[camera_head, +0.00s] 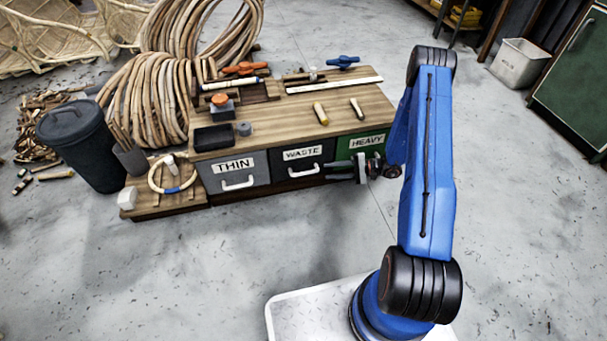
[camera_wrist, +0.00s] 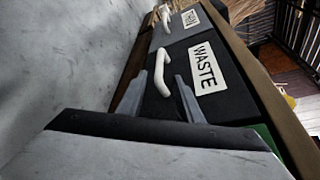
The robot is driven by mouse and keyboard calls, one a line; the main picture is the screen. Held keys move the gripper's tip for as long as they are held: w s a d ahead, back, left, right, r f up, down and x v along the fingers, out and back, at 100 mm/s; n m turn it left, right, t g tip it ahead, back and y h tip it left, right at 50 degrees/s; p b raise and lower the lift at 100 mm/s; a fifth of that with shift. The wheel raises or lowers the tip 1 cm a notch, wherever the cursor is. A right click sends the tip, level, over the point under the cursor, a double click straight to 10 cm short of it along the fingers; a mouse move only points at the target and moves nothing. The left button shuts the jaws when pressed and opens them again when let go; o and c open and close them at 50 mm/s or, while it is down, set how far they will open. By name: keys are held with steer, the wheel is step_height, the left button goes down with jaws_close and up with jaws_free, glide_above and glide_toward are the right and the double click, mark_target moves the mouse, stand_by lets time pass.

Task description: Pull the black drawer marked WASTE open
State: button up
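The black WASTE drawer (camera_head: 280,164) is the middle of three in the wooden bench and looks shut. Its front also shows in the wrist view (camera_wrist: 228,103), with a white label. Its white handle (camera_head: 301,173) stands out in front of it and shows close up in the wrist view (camera_wrist: 160,68). My gripper (camera_head: 333,172) is just right of this handle in the head view. In the wrist view my gripper (camera_wrist: 160,90) has its two grey fingers spread, with the near end of the handle between or just beyond their tips. I cannot tell whether they touch it.
The grey THIN drawer (camera_head: 233,177) is on the left and the green HEAVY drawer (camera_head: 346,146) on the right, partly behind my gripper. Tools lie on the bench top (camera_head: 290,126). A low wooden platform (camera_head: 150,208) stands at left. The floor (camera_head: 250,245) before the drawers is clear.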

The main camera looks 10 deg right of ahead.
mark_target(310, 173)
steer(key=x, duration=1.3)
jaws_close()
